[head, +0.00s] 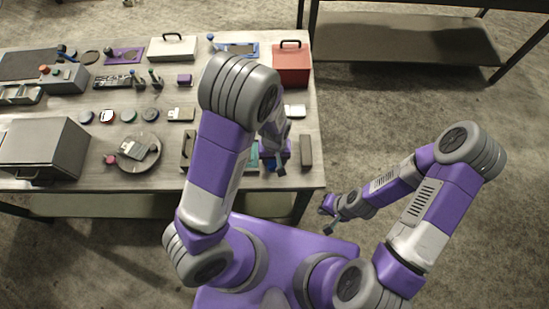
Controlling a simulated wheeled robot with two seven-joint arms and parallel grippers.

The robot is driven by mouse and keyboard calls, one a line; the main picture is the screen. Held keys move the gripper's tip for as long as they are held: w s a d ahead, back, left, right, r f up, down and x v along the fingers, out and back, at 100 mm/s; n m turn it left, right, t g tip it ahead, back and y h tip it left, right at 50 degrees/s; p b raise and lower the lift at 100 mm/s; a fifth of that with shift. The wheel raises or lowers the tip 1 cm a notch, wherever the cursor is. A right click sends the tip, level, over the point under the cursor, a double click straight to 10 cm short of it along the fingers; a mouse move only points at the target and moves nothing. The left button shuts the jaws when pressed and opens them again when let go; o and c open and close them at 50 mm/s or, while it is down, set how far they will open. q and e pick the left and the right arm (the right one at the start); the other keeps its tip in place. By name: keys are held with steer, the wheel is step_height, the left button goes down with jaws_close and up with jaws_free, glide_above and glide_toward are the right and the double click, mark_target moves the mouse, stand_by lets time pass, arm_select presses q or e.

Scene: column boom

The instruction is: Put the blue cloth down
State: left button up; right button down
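My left gripper (279,167) points down over the right end of the workbench (225,176), and my own arm covers part of this area. A small teal-blue patch (252,157) shows beside the gripper, partly behind my arm. It may be the blue cloth, but I cannot tell whether it is held or lies on the bench. The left fingertips are too small and dark to tell open from shut. My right gripper (328,219) hangs off the bench, past its front right corner, with nothing visible in it. Its finger gap is unclear.
A red box (291,65) stands at the back right of the bench. A dark grey block (306,151) lies right of my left gripper. A plate (138,155) with small items and a grey case (42,149) are at left.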

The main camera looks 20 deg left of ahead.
mark_target(274, 161)
arm_select(q)
steer(key=o, duration=0.3)
steer(key=shift+r, duration=0.35)
step_height(274, 161, up, 12)
steer(key=p, duration=0.3)
steer(key=shift+f, duration=0.15)
steer(key=shift+s, duration=0.1)
